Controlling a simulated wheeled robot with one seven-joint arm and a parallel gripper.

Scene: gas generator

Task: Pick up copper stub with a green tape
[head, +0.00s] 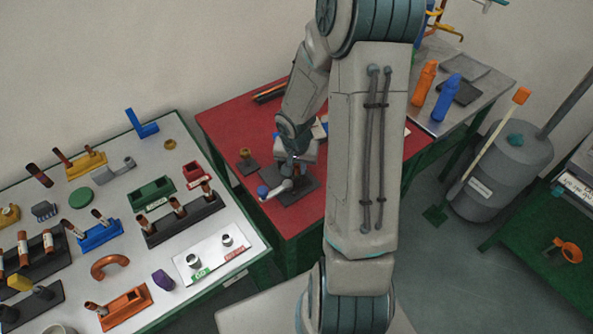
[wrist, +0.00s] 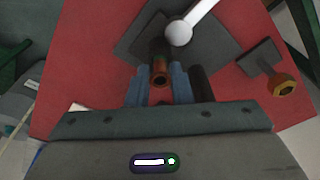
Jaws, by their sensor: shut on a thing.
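In the head view, my gripper (head: 297,160) is low over the red table, at a dark square plate (head: 297,192). The stub is hidden there. The same plate (wrist: 215,38) lies beyond the stub in the wrist view; I cannot tell whether the stub touches it or a holder on it.
A white lever (wrist: 196,18) is close beyond the stub. A brass-topped fixture (wrist: 283,86) stands to the right. The grey table (head: 235,225) at left bears racks of copper stubs and a labelled white plate (head: 212,255). Orange (head: 423,83) and blue (head: 446,97) bottles stand at back right.

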